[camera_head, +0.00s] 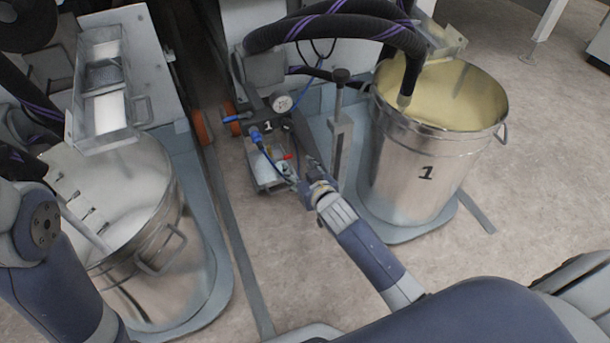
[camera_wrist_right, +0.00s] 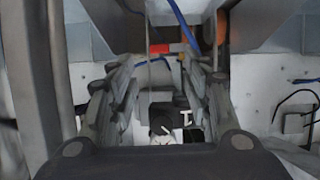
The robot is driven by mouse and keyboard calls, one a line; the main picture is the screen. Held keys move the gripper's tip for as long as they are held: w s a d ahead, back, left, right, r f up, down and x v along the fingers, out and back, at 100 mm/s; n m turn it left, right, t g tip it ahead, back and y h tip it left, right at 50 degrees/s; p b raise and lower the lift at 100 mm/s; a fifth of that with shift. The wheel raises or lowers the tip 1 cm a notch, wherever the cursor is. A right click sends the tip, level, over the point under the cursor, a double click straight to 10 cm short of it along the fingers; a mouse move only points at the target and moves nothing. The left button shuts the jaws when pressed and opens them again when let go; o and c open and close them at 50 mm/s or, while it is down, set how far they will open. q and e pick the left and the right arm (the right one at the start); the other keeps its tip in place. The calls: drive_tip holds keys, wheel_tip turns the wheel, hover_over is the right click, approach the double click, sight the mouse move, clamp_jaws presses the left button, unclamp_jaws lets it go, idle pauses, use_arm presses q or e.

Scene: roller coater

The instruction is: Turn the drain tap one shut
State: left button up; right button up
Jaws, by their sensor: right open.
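My right gripper (camera_head: 312,188) reaches in from the lower right toward the pump unit labelled 1 (camera_head: 268,127). In the right wrist view its two fingers (camera_wrist_right: 163,72) are apart, with nothing held between them. A small red piece (camera_head: 287,157) shows just beyond the gripper, and a red part (camera_wrist_right: 160,48) lies ahead of the fingertips in the wrist view. A blue lever (camera_head: 256,136) sits on the unit near the label. I cannot tell which of these is drain tap one. My left arm shows at the left edge; its gripper is out of view.
Another drum (camera_head: 165,250) with white contents stands at left. Thick black hoses (camera_head: 345,30) arch above the unit. A grey upright post (camera_head: 341,150) stands close right of the gripper.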

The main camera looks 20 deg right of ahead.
drive_tip(key=shift+v, duration=1.8)
